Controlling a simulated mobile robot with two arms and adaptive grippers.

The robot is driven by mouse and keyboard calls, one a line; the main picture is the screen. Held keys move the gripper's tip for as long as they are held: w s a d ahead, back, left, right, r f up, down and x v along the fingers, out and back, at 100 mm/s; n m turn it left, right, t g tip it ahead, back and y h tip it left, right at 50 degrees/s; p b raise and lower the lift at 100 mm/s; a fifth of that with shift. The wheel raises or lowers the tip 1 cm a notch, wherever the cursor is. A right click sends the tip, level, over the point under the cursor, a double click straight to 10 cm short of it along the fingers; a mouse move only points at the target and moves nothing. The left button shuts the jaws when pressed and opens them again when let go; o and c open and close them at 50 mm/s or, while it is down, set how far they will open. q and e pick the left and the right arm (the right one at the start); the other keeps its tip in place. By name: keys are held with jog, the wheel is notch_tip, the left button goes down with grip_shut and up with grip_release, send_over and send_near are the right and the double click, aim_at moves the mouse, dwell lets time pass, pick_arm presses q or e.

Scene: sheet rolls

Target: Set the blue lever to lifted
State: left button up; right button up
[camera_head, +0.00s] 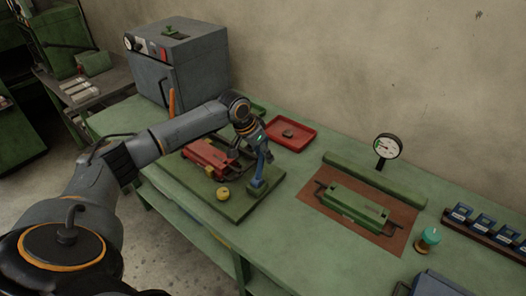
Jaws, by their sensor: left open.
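The blue lever (257,182) stands near the front right corner of a green board on the bench. Its lower part shows, leaning slightly to the right. Its upper end is close to the fingers of my left gripper (262,152), which hangs over it from above and is open. I cannot tell whether the fingers touch the lever or stand around it, as the gripper partly hides that spot. My right gripper is not in view.
A red roller unit (206,158) and a yellow knob (223,194) sit beside the lever. A red tray (290,137) lies behind. A green press (354,206) on a brown mat, a gauge (387,147) and a teal-lidded jar (428,239) stand to the right.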

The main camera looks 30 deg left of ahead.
pick_arm(q)
jog(key=shift+f, duration=0.2)
grip_shut()
jog(key=shift+w+d, duration=0.1)
